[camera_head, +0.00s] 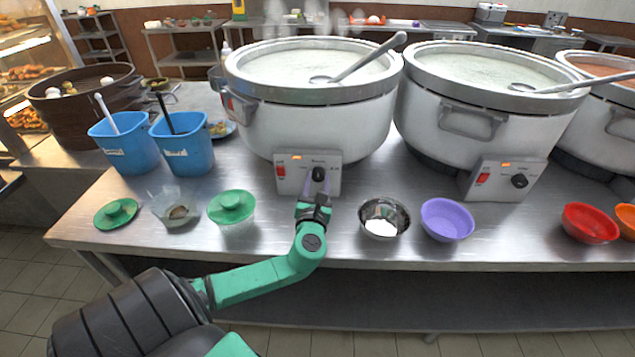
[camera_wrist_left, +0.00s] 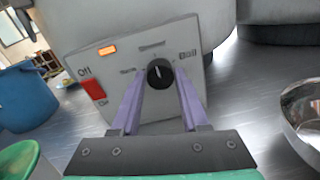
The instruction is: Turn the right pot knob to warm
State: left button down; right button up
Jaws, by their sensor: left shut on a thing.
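My left gripper (camera_head: 317,190) is at the control panel of the white pot (camera_head: 320,120) in the middle of the head view. In the left wrist view its purple fingers (camera_wrist_left: 160,90) are shut on that pot's black knob (camera_wrist_left: 160,73), one on each side. The knob's white mark points about upward. A label that looks like "Warm" is left of the knob and another label is to its right. The pot to the right (camera_head: 470,110) has its own panel with a black knob (camera_head: 519,181), untouched. My right gripper is not in view.
A steel bowl (camera_head: 383,218) and a purple bowl (camera_head: 447,220) stand right of my forearm. A green-lidded container (camera_head: 232,208) and a glass bowl (camera_head: 175,208) stand left. Blue bins (camera_head: 186,150) are behind them. A red bowl (camera_head: 590,223) is at the right.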

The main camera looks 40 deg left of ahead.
pick_arm(q)
jog(key=shift+f, duration=0.1)
jog(key=n+b, duration=0.2)
jog(key=n, duration=0.1)
jog(key=shift+f+n, duration=0.15)
jog(key=shift+n, duration=0.25)
jog(key=n+b, duration=0.2)
jog(key=n, duration=0.1)
jog(key=shift+n, duration=0.4)
jog(key=n+b, duration=0.3)
jog(key=n, duration=0.1)
jog(key=shift+s, duration=0.1)
jog(key=shift+a+n+b, duration=0.1)
jog(key=shift+n+b, duration=0.7)
jog(key=shift+n, duration=0.5)
jog(key=shift+c, duration=2)
grip_release()
